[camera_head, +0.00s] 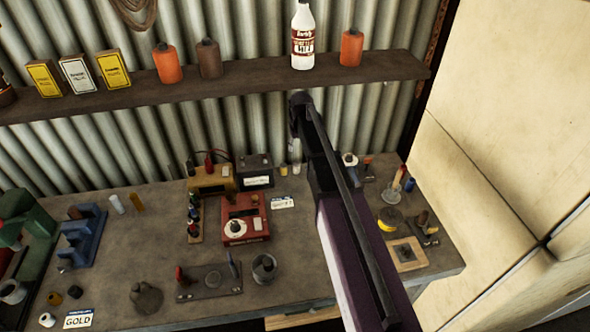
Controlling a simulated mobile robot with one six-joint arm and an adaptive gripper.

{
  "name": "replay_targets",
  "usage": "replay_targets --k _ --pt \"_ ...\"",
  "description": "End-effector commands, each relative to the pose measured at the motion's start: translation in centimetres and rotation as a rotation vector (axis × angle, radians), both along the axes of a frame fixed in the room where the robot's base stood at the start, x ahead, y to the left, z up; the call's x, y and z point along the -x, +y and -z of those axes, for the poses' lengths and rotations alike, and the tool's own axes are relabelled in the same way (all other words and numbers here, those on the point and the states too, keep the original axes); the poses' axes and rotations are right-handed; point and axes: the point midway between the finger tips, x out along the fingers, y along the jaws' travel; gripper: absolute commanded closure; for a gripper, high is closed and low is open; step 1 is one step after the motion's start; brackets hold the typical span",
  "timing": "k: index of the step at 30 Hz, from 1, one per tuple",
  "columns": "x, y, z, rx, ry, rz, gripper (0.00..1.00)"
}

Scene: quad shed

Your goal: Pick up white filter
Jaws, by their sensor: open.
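I cannot tell for certain which thing is the white filter. Another small white cylinder (47,320) is at the bench's front left, near a "GOLD" card (78,319). A white-topped item (350,159) shows just right of my arm. My arm rises from the bottom right to a joint near the shelf. My gripper cannot be made out; the arm hides that area.
A shelf (220,84) with boxes, orange containers and a white bottle (302,38) runs above the bench. A red device (242,217), a yellow device (212,180) and a dark box (255,171) crowd the middle. A blue holder (82,236) is left.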

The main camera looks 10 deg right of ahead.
Motion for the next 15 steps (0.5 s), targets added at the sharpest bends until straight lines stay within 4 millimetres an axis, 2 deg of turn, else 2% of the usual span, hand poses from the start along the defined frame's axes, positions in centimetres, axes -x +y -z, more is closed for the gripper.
replay_targets --k 15 --pt "-0.5 0.2 4.3 0.0 0.0 -0.001 0.43"
